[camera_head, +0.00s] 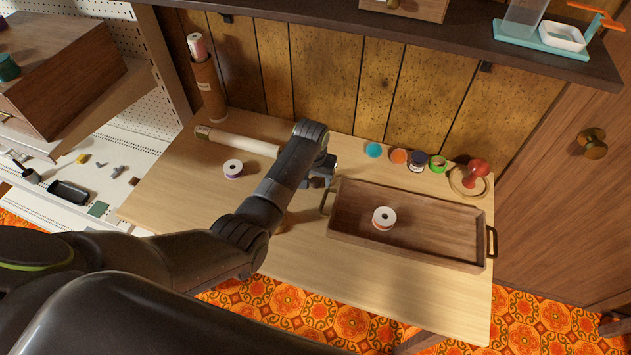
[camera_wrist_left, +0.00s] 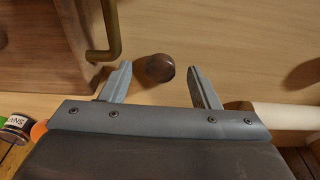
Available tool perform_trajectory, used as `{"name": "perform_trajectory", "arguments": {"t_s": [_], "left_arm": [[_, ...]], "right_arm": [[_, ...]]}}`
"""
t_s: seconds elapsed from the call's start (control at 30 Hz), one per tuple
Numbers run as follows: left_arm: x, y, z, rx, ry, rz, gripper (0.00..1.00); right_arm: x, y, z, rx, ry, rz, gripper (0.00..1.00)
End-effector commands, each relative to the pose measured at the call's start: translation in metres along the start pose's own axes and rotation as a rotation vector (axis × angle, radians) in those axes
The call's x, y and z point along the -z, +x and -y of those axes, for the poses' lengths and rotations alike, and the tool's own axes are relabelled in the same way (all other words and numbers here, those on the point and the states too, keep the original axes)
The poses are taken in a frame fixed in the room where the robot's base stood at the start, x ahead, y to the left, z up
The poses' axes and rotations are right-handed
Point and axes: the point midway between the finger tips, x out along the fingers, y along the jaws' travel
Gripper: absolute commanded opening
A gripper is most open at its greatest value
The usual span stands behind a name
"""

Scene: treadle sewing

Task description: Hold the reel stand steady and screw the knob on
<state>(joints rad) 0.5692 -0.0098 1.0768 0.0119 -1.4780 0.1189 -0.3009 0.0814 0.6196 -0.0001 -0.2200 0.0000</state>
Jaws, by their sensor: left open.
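A dark brown round knob (camera_wrist_left: 160,68) lies on the light wooden table in the left wrist view. It also shows, partly covered, below my left gripper in the head view (camera_head: 317,182). My left gripper (camera_wrist_left: 161,72) is open and empty, with the knob between the lines of its two fingertips; I cannot tell whether it touches. In the head view the gripper (camera_head: 322,170) is just left of the tray. I cannot pick out the reel stand for sure; a round wooden base (camera_head: 462,185) with a red knobbed piece (camera_head: 476,169) stands at the back right. My right gripper is not in view.
A wooden tray (camera_head: 440,255) holds a white-topped spool (camera_head: 384,217); its brass handle (camera_wrist_left: 113,30) is close to my left finger. A white roll (camera_head: 240,143), another spool (camera_head: 233,168) and several small jars (camera_head: 398,157) sit on the table. A shelf (camera_head: 440,37) overhangs behind.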

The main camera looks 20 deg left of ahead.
Motion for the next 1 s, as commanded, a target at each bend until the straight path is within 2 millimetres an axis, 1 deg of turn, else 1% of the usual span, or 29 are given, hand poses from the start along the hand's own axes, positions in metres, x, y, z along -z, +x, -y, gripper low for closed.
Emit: {"name": "perform_trajectory", "arguments": {"t_s": [0.1,0.43,0.47,0.8,0.83,1.0], "left_arm": [[0.0002,0.0053,0.0002,0.0,0.0,-0.001,0.56],[0.0,0.0058,0.0004,0.0,0.0,-0.001,0.56],[0.0,0.0058,0.0004,0.0,0.0,-0.001,0.54],[-0.0002,0.0058,0.0005,0.0,-0.001,-0.001,0.1],[-0.0002,0.0058,0.0004,0.0,0.0,-0.001,0.08],[-0.0002,0.0058,0.0004,0.0,0.0,-0.001,0.08]], "right_arm": [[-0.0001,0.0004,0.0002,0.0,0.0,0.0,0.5],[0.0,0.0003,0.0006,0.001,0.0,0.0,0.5],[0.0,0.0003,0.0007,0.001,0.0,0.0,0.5],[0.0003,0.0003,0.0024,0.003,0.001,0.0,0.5],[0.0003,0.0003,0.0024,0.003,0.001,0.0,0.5],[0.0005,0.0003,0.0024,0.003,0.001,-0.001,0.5]]}}
